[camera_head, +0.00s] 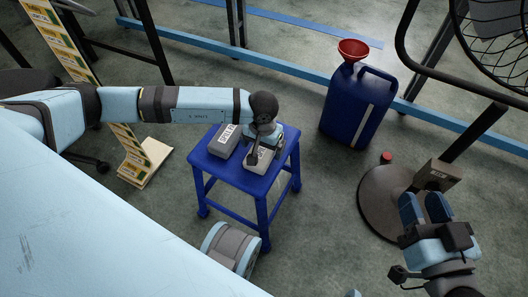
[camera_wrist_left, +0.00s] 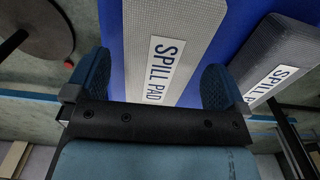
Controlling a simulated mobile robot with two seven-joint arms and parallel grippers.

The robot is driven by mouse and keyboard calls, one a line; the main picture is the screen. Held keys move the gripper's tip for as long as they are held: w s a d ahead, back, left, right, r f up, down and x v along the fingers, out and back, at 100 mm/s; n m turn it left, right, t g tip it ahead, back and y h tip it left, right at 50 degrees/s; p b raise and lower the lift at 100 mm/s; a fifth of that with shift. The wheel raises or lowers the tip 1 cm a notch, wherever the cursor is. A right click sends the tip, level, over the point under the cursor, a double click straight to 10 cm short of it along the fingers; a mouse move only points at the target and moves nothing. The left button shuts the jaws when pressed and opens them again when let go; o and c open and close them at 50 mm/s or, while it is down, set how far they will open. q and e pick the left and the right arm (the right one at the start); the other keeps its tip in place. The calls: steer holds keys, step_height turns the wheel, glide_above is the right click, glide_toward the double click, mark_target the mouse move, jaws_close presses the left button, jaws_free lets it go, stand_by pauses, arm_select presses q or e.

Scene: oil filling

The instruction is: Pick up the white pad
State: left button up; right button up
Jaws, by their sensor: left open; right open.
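The white pad (camera_head: 264,158), a pale block with a "SPILL PAD" label, lies on the blue stool (camera_head: 251,186), on the right side of its top. My left gripper (camera_head: 263,141) is over it and hides part of it. In the left wrist view, the white pad (camera_wrist_left: 190,25) lies between the two fingers of my left gripper (camera_wrist_left: 157,80), which are open, one to each side. Whether either finger touches it I cannot tell. My right gripper (camera_head: 424,208) is open and empty at the lower right, away from the stool.
A darker grey pad (camera_head: 224,140), also labelled, lies on the stool's left side; it shows in the wrist view (camera_wrist_left: 270,55). A blue canister (camera_head: 350,108) with a red funnel (camera_head: 353,48) stands behind right. A red cap (camera_head: 386,157) lies near a round fan base (camera_head: 378,205).

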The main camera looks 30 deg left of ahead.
arm_select(q)
steer(key=shift+f, duration=0.65)
steer(key=shift+r, duration=0.1)
steer(key=c, duration=1)
arm_select(e)
steer(key=shift+w+d, duration=0.1)
arm_select(q)
step_height(320, 180, up, 9)
steer(key=p, duration=0.3)
steer(key=shift+w+r+p, duration=0.1)
steer(key=shift+p, duration=0.25)
step_height(320, 180, up, 11)
steer(key=p, duration=0.3)
arm_select(e)
step_height(320, 180, up, 6)
steer(key=s+m+t, duration=0.1)
steer(key=t, duration=0.1)
steer(key=shift+r+m, duration=0.15)
steer(key=shift+m, duration=0.25)
steer(key=shift+s, duration=0.1)
